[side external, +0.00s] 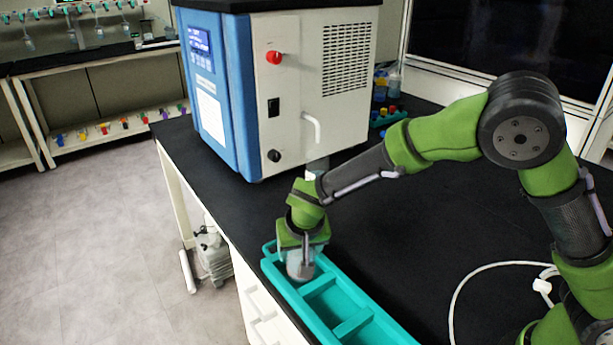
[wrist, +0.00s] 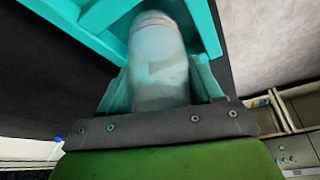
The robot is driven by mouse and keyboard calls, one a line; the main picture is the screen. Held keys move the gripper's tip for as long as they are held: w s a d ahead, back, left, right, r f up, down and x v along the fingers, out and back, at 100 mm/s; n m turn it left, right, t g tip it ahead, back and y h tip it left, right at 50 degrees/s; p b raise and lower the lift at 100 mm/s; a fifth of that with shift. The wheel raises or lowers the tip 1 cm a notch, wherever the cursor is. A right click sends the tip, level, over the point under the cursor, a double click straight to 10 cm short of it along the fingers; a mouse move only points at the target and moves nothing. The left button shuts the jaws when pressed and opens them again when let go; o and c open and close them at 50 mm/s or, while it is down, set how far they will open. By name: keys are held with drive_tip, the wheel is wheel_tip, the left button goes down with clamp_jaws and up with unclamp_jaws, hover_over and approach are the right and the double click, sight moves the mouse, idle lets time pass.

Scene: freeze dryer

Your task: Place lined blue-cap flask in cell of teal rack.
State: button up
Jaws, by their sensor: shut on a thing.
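A clear flask with red lines (wrist: 158,55) is between the fingers of my gripper in the wrist view. It also shows below my gripper (side external: 301,250) in the side view as a pale, see-through body (side external: 300,268). My gripper is shut on it. The flask is at the far-end cell of the teal rack (side external: 350,327), with its lower part within the rack's outline. I cannot tell whether its base touches the cell floor. The rack also shows in the wrist view (wrist: 110,42). The blue cap is hidden by my gripper.
The blue and white freeze dryer (side external: 285,95) stands behind the rack on the black bench (side external: 425,215). The nearer rack cells look empty. A white cable (side external: 480,268) lies to the right. A small rack of coloured caps (side external: 388,116) stands behind the arm.

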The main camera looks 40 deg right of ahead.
drive_tip(key=o, duration=1.2)
drive_tip(key=shift+f, duration=0.1)
drive_tip(key=shift+c, duration=0.2)
drive_tip(key=v, duration=1.2)
drive_tip(key=s+d+r+t+y, duration=0.1)
drive_tip(key=s+d+r, duration=0.3)
drive_tip(key=s+d, duration=0.4)
drive_tip(key=s+d+r+t+y, duration=0.2)
drive_tip(key=s+d+r, duration=0.2)
drive_tip(key=s+d, duration=0.3)
drive_tip(key=shift+s+d+r+n+y, duration=0.3)
drive_tip(key=shift+s+d+r+y, duration=0.1)
drive_tip(key=shift+s, duration=0.95)
